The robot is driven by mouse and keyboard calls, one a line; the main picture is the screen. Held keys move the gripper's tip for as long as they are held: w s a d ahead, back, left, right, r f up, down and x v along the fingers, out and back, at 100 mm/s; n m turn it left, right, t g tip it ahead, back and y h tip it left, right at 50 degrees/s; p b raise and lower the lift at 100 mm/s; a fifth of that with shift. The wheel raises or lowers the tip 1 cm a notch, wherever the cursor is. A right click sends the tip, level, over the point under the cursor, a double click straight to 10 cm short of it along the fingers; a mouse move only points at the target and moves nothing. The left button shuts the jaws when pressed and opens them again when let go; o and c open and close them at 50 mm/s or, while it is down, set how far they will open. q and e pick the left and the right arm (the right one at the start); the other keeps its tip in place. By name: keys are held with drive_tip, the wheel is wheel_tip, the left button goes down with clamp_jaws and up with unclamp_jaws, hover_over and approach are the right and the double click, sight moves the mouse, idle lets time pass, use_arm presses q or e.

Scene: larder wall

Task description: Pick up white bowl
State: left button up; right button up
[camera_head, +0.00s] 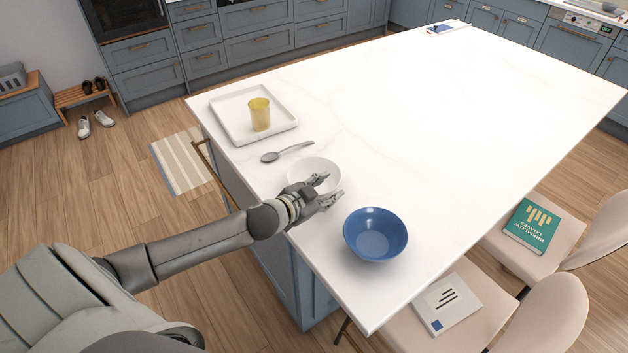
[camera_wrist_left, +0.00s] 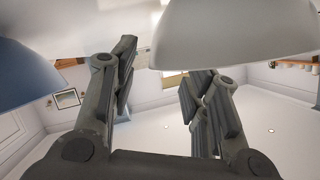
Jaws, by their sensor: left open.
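The white bowl (camera_head: 314,170) stands on the white island top, between the spoon and the blue bowl. My left gripper (camera_head: 331,189) is at the bowl's near side, reaching over the counter edge, and covers part of it. In the left wrist view the white bowl (camera_wrist_left: 235,35) is large at the top, close to the right finger. The two fingers of my left gripper (camera_wrist_left: 160,80) are spread apart with nothing visibly held between them. I cannot tell whether a finger touches the bowl. My right gripper is not in view.
A blue bowl (camera_head: 375,235) stands just right of my left gripper; it also shows in the wrist view (camera_wrist_left: 22,75). A metal spoon (camera_head: 286,152) and a white tray (camera_head: 225,104) with a yellow cup (camera_head: 259,114) lie beyond. The island's far middle (camera_head: 440,100) is clear.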

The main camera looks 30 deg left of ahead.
sight(332, 187)
use_arm(q)
drive_tip(key=shift+p+x, duration=0.35)
drive_tip(key=shift+x, duration=1.45)
clamp_jaws()
